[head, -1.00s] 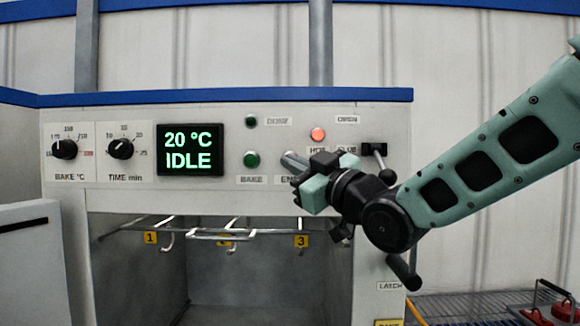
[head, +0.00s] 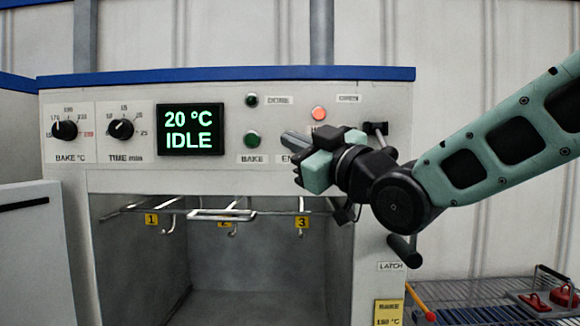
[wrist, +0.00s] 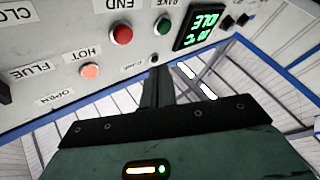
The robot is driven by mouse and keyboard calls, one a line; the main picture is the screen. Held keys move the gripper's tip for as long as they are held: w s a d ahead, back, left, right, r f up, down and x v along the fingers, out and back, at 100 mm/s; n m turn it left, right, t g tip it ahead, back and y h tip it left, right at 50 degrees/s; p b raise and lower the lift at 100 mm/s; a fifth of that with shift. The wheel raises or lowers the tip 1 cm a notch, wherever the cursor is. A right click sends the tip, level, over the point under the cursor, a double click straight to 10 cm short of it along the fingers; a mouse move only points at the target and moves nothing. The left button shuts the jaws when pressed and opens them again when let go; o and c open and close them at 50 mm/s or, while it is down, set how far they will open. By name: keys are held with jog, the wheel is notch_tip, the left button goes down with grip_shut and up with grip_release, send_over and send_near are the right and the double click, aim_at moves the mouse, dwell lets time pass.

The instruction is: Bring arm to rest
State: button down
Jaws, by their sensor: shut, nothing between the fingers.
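My gripper (head: 290,139) is in front of the oven's control panel (head: 230,175), at the right part of the panel in the head view. Its fingers are together with nothing between them, and they point left. In the wrist view the closed fingers (wrist: 157,88) show just below the panel's edge. My gripper hides the END button in the head view. The wrist view shows that red END button (wrist: 121,35) apart from the fingers. I cannot tell the gap between the fingers and the panel.
The display (head: 191,130) reads 20 °C IDLE. The HOT lamp (head: 319,113) glows red. Below the panel, the oven chamber is open, with a hook rack (head: 215,213) inside. The latch handle (head: 404,250) sticks out below my wrist. A wire shelf (head: 480,300) with red parts stands at lower right.

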jog(key=s+d+f+m+g+h+b, duration=0.15)
jog(key=s+f+g+h, duration=0.3)
jog(key=f, duration=0.85)
jog(key=s+d+f+m+g+h, duration=0.2)
jog(key=s+f+m+g+h, duration=0.3)
jog(key=f, duration=0.8)
jog(key=s+d+f+g+h, duration=0.2)
jog(key=s+d+f+g, duration=0.1)
jog(key=s, duration=0.6)
jog(key=s+d+f+g+h, duration=0.2)
jog(key=s+d+f+g, duration=0.1)
jog(key=s+d+f, duration=0.3)
jog(key=s+f, duration=0.2)
jog(key=s, duration=0.2)
jog(key=shift+g+b, duration=0.35)
jog(key=shift+b, duration=0.05)
jog(key=shift+d+n, duration=0.1)
jog(key=shift+n, duration=0.15)
